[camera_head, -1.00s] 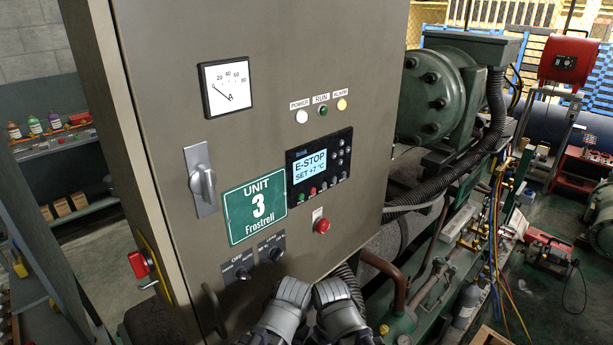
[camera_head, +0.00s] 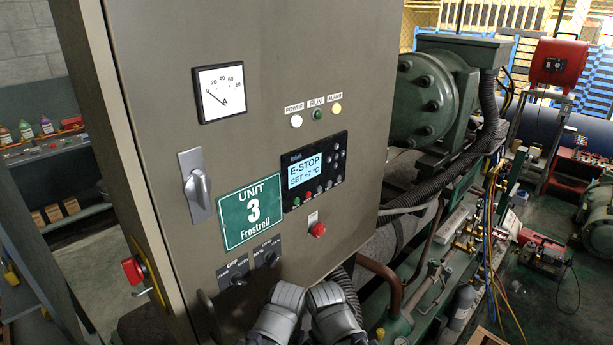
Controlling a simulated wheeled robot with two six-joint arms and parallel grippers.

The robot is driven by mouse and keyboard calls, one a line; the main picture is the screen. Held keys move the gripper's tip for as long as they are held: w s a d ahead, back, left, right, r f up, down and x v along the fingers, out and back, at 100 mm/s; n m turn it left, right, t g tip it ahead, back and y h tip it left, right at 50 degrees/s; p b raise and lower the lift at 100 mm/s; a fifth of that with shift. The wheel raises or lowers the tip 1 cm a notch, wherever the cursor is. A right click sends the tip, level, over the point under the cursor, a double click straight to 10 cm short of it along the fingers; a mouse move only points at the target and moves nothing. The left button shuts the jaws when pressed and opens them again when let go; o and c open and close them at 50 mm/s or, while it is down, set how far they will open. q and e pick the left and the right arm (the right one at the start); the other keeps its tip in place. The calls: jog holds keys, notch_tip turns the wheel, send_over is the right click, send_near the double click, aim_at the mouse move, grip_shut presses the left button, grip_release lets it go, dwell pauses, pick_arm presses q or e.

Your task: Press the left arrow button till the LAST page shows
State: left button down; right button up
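The controller panel (camera_head: 341,182) is a black unit on the grey cabinet door. Its lit screen (camera_head: 304,170) reads "E-STOP" and "SET +7 °C". A row of small coloured buttons (camera_head: 308,195) lies below the screen, and small grey buttons (camera_head: 335,156) sit to its right. Their markings are too small to read, so I cannot pick out the left arrow. My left gripper (camera_head: 287,296) and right gripper (camera_head: 324,294) are side by side at the bottom edge, below the panel and apart from its buttons. Their finger gaps are not clear.
A red push button (camera_head: 318,230) and two black selector knobs (camera_head: 255,270) sit below the panel. A grey switch handle (camera_head: 199,187) sticks out at left, beside the green Unit 3 sign (camera_head: 250,212). Pipes and a green compressor (camera_head: 432,95) stand at right.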

grip_shut()
jog(key=shift+w, duration=0.1)
dwell(1.2)
